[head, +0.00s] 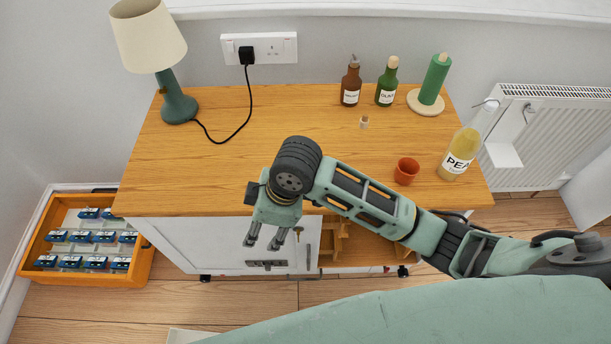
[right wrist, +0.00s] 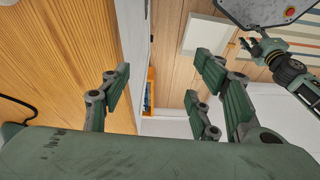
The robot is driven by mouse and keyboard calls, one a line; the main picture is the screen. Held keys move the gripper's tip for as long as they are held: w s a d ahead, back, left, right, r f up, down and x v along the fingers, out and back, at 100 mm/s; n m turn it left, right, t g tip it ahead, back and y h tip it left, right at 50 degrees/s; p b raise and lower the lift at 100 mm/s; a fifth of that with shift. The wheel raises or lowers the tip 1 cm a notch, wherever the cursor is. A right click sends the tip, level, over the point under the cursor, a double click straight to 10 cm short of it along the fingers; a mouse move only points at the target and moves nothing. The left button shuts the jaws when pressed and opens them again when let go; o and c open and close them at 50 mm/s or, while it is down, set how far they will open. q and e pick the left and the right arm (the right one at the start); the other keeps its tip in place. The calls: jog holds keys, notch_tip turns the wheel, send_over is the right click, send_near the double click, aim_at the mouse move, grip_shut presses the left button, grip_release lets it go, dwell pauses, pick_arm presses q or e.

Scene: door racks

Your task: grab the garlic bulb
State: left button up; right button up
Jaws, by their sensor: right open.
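I cannot make out a garlic bulb in either view. My right gripper (head: 270,240) is open and empty in the head view, hanging in front of the wooden cabinet's front edge with its fingers pointing down. In the right wrist view its spread fingers (right wrist: 160,95) have nothing between them. My left gripper (right wrist: 256,44) shows small at the upper right of the right wrist view, apart from the cabinet; its jaws are too small to read. My right arm hides part of the cabinet top and the open shelf below.
The cabinet top (head: 230,160) holds a lamp (head: 150,40), brown bottle (head: 351,82), green bottle (head: 387,82), green roll (head: 435,78), small corked item (head: 364,122), orange cup (head: 406,171) and yellow bottle (head: 460,153). An orange crate (head: 142,266) stands on the floor at left.

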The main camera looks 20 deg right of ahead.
jog(key=w+d+n+h, duration=0.1)
jog(key=w, duration=0.1)
jog(key=w+d+r+h, duration=0.1)
jog(key=w+d, duration=0.1)
jog(key=w+d+r+n, duration=0.1)
jog(key=shift+w+d+r+n+g+h, duration=0.2)
jog(key=shift+w+d+n+g+h, duration=0.1)
jog(key=shift+w+d+g+h, duration=0.1)
jog(key=w+d+r, duration=0.1)
jog(key=d, duration=0.1)
jog(key=w+d+r+h, duration=0.1)
jog(key=w+d+r, duration=0.1)
jog(key=d, duration=0.1)
jog(key=w+d+r+h, duration=0.1)
jog(key=w+d, duration=0.1)
jog(key=shift+d+r+g, duration=0.3)
jog(key=f, duration=0.7)
jog(key=shift+w+d+f, duration=0.2)
jog(key=shift+d+f, duration=0.05)
jog(key=shift+f, duration=0.1)
jog(key=shift+c, duration=0.2)
jog(key=c, duration=1)
jog(key=shift+r, duration=0.1)
jog(key=shift+c, duration=0.2)
